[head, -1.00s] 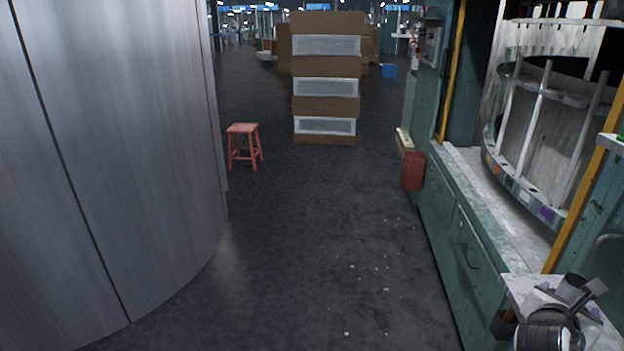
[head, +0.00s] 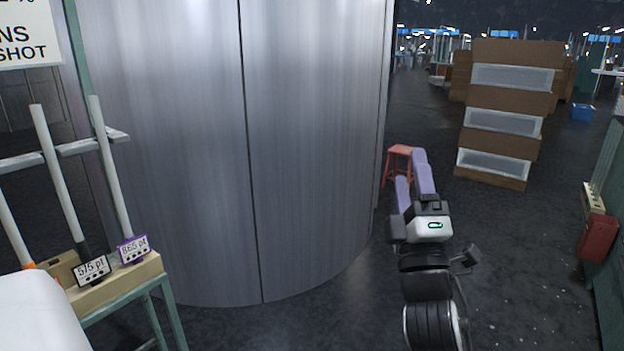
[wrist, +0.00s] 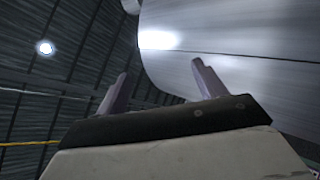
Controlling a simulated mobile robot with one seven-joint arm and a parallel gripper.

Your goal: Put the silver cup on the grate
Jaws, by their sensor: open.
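I see neither the silver cup nor the grate in the head view or the wrist view. My gripper (head: 410,168) has two purple fingers and is raised in front of the dark floor, right of the large metal cylinder. In the wrist view, the fingers of my gripper (wrist: 160,70) stand apart with nothing between them. The curved metal surface shows beyond them.
A large brushed-metal cylinder (head: 200,150) fills the left middle. A stand with labelled rods (head: 125,285) is at the lower left. A red stool (head: 400,152), stacked brown boxes (head: 505,150) and a red box (head: 597,238) stand farther off. Dark floor is open on the right.

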